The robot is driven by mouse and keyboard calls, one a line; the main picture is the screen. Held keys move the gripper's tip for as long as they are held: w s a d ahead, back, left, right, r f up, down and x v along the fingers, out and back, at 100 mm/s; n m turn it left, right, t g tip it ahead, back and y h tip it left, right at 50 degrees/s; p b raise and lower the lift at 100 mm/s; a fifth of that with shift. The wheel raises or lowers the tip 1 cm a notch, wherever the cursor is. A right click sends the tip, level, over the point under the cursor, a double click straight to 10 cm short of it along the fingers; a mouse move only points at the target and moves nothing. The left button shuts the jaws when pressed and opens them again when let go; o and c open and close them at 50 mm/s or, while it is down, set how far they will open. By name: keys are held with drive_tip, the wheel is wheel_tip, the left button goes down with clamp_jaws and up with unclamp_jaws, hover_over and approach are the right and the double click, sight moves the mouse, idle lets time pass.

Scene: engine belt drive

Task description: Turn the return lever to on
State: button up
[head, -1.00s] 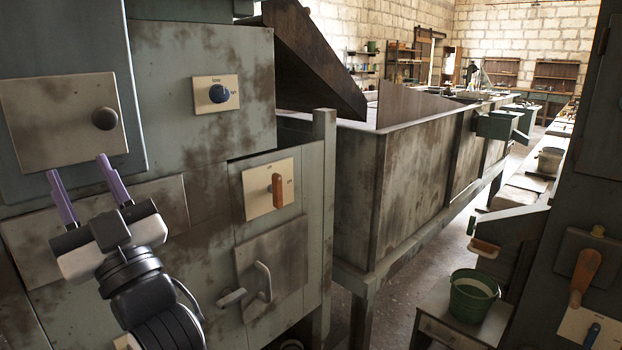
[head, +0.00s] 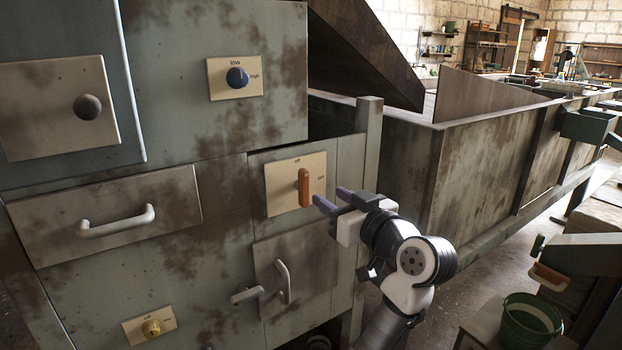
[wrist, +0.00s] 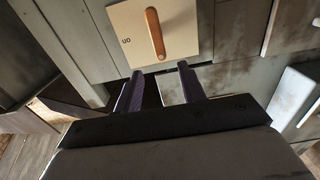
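An orange lever (head: 304,188) stands about upright on a cream plate (head: 281,200) on the grey-green cabinet front. The plate has small labels above and to the right of the lever. In the wrist view the orange lever (wrist: 155,33) is ahead of the fingers, and an upside-down "on" shows at the plate's left. My gripper (head: 329,198) is just right of the lever in the head view, with its purple fingers pointing at the plate. In the wrist view my gripper (wrist: 160,71) is open, with a gap between the fingertips. Nothing is between them, and they look apart from the lever.
A blue low/high knob (head: 237,78) is above left. A drawer handle (head: 117,222) and a small door handle (head: 284,282) stick out nearby. A yellow knob (head: 151,328) is low on the left. A green bucket (head: 530,322) stands at lower right.

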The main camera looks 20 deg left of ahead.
sight(306, 180)
drive_tip(key=p+x, duration=0.1)
drive_tip(key=x, duration=0.8)
drive_tip(key=shift+w+a+p, duration=0.2)
drive_tip(key=shift+w+p, duration=0.05)
drive_tip(key=shift+p, duration=0.05)
drive_tip(key=shift+c, duration=0.3)
clamp_jaws()
